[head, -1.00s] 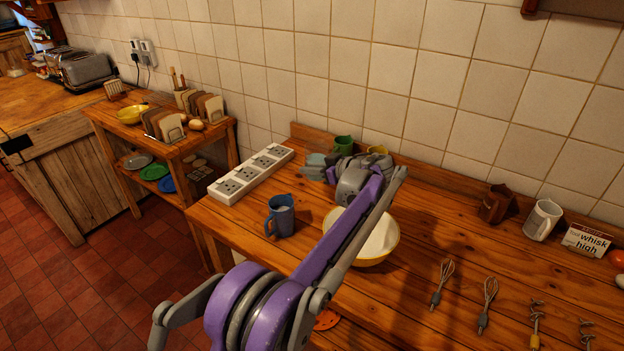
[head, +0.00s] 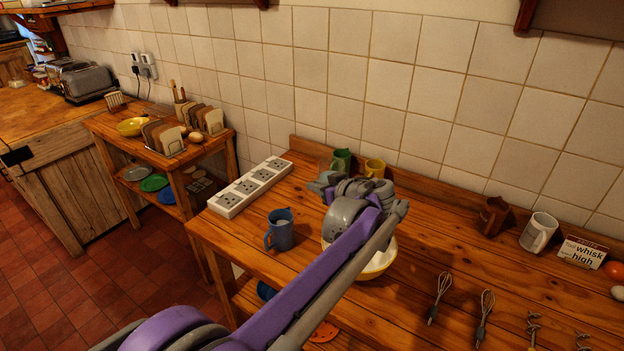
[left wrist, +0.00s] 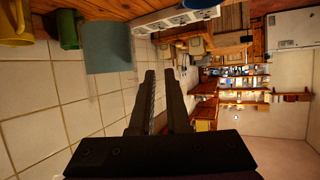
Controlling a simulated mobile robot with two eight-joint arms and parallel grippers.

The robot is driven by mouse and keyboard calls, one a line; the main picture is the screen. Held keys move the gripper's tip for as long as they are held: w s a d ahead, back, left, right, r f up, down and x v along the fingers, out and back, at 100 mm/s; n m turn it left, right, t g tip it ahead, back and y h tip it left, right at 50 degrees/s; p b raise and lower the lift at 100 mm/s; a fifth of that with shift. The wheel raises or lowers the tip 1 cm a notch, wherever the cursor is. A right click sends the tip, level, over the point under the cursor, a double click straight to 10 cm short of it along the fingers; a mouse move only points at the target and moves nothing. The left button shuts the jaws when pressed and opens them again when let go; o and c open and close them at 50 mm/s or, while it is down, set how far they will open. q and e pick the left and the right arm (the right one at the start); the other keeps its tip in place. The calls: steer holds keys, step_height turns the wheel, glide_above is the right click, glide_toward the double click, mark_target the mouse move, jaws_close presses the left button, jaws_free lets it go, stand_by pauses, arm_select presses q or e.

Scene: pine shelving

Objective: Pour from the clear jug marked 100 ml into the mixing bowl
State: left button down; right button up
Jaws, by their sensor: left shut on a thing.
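The mixing bowl (head: 385,262), yellowish outside and pale inside, stands on the wooden worktop, partly hidden behind my left arm. My left gripper (head: 322,184) is up and to the left of the bowl, its jaws pointing left. In the left wrist view its dark fingers (left wrist: 160,75) are close together; what they hold cannot be made out. A grey-blue vessel (left wrist: 105,45) stands near the wall beside a green mug (left wrist: 67,28); I cannot read any mark on it. I cannot clearly identify the clear jug marked 100 ml. My right gripper is out of view.
A blue mug (head: 280,230) stands left of the bowl, near a white socket strip (head: 250,188). A yellow mug (head: 374,167) is by the wall. Whisks (head: 440,292), a white mug (head: 538,232) and a sign (head: 582,252) are at right. Worktop between them is clear.

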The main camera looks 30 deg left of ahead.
arm_select(q)
steer(key=s+d+m+t+h, duration=0.2)
steer(key=s+d+m, duration=0.4)
steer(key=s, duration=0.5)
steer(key=shift+d+f+t+h, duration=0.25)
steer(key=shift+d+t+h, duration=0.2)
steer(key=shift+t, duration=0.35)
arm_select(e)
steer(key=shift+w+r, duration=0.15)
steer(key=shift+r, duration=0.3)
arm_select(q)
steer(key=shift+r+p, duration=0.2)
steer(key=shift+p, duration=0.1)
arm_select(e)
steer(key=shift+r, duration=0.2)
arm_select(q)
steer(key=shift+s+r+m, duration=0.1)
steer(key=shift+r+m, duration=0.1)
steer(key=shift+m, duration=0.2)
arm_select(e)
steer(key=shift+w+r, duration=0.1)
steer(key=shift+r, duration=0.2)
arm_select(q)
steer(key=shift+r+m+g+y+p, duration=0.45)
steer(key=shift+r+m+g+p, duration=0.15)
steer(key=shift+p, duration=0.05)
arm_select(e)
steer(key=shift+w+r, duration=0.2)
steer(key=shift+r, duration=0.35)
